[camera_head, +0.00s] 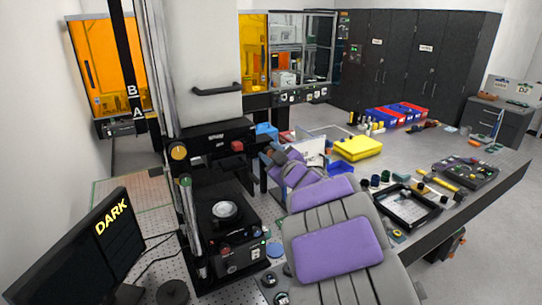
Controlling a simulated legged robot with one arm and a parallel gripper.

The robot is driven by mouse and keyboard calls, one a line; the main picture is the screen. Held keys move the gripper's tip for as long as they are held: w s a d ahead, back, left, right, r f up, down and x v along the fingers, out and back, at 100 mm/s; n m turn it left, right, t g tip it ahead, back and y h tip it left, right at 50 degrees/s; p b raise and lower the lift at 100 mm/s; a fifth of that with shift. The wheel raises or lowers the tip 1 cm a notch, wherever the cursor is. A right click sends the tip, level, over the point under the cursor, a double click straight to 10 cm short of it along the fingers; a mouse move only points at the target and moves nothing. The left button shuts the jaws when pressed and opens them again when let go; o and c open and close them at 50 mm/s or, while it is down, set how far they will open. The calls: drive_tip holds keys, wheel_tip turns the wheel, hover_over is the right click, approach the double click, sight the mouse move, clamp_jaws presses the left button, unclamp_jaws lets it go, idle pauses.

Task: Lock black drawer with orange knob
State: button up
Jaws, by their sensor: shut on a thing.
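The orange knob (178,152) sits at the left end of a black drawer-like unit (212,146) on the instrument, below the white housing. A small red part (237,146) shows near the unit's right end. My arm, grey with purple pads, reaches from the lower right towards this end. My gripper (268,154) is small and partly hidden at the arm's far end, right of the red part and well right of the orange knob. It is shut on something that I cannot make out. I cannot tell whether it touches the drawer.
A round part (226,210) sits on the black stage below the unit. A monitor (85,250) reading DARK stands at lower left. A yellow case (359,148), a black frame (407,205) and a tool tray (465,172) occupy the table right of my arm.

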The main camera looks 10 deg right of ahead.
drive_tip(key=shift+f, duration=0.25)
drive_tip(key=o, duration=1)
drive_tip(key=shift+r, duration=0.15)
drive_tip(key=shift+o, duration=0.2)
drive_tip(key=shift+s, duration=0.1)
drive_tip(key=v, duration=1.7)
drive_tip(key=shift+b, duration=0.3)
